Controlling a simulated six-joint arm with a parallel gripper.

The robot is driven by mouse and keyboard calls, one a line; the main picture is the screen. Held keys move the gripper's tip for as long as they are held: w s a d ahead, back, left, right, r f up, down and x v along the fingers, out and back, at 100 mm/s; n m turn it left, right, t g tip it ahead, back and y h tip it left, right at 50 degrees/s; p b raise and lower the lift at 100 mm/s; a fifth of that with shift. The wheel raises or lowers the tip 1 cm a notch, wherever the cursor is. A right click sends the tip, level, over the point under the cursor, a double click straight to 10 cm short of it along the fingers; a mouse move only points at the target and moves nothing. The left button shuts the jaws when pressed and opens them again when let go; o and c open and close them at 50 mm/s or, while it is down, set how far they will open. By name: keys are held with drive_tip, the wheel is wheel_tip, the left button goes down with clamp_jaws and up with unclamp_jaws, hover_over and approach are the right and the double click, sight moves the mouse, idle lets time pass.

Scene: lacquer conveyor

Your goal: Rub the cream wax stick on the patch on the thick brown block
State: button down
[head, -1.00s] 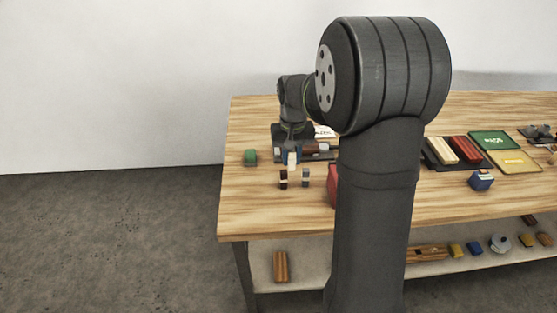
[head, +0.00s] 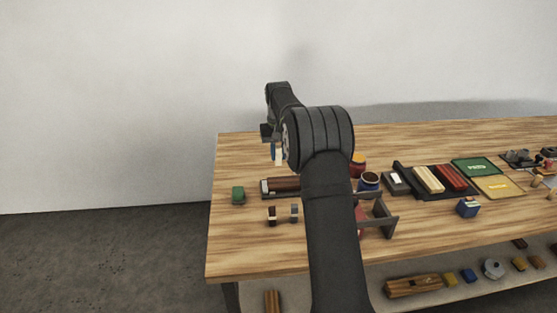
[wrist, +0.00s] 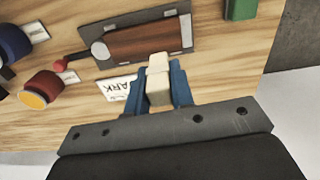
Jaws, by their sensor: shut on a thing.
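My gripper (head: 278,152) has blue fingers and is shut on the cream wax stick (wrist: 158,75). The stick also shows in the head view (head: 279,158), raised above the table. A reddish-brown block (wrist: 147,43) lies on a dark grey plate, beyond the stick's tip in the wrist view; it also shows in the head view (head: 285,184), below my gripper. A pale round spot (wrist: 100,50) shows at the block's left end in the wrist view; I cannot tell if it is the patch. The stick appears apart from the block.
A green block (head: 238,195) stands left of the brown block. Round pots (wrist: 42,89) and a printed card (wrist: 117,88) lie nearby. My arm hides part of the table.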

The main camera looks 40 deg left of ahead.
drive_tip(key=shift+w+a+f, duration=0.1)
drive_tip(key=shift+f, duration=3.3)
drive_tip(key=shift+w+d+f, duration=0.3)
drive_tip(key=shift+f, duration=0.3)
drive_tip(key=shift+w+d, duration=1.85)
drive_tip(key=shift+d, duration=0.05)
drive_tip(key=shift+s+a, duration=2.2)
drive_tip(key=shift+a, duration=0.05)
drive_tip(key=shift+r, duration=4)
drive_tip(key=shift+d, duration=0.1)
